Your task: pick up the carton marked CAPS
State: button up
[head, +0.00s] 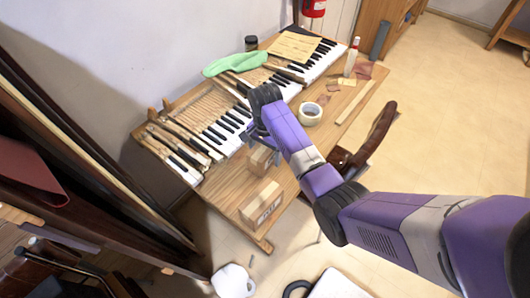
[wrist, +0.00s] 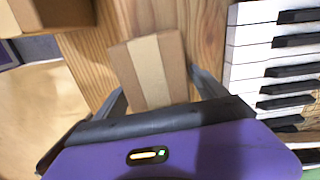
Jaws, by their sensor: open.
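Two brown cartons sit on the wooden table. The smaller carton (head: 261,160) is by my gripper (head: 258,142); its top with a pale tape strip shows in the wrist view (wrist: 150,72). My gripper is open above it, with one finger on each side of the carton in the wrist view; I cannot tell if they touch it. The larger carton (head: 261,205) stands near the table's front corner and shows in part at the top left of the wrist view (wrist: 62,12). It has dark print on its side, too small to read. No CAPS marking is legible on either carton.
The wooden table (head: 228,215) carries piano keys (head: 222,131) behind the smaller carton. A green cloth (head: 235,63), a tape roll (head: 310,113) and a white bottle (head: 351,57) lie or stand farther back. A brown chair (head: 372,140) is at the table's right side.

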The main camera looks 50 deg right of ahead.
jog(key=shift+f, duration=0.45)
jog(key=c, duration=1.7)
jog(key=shift+r, duration=0.1)
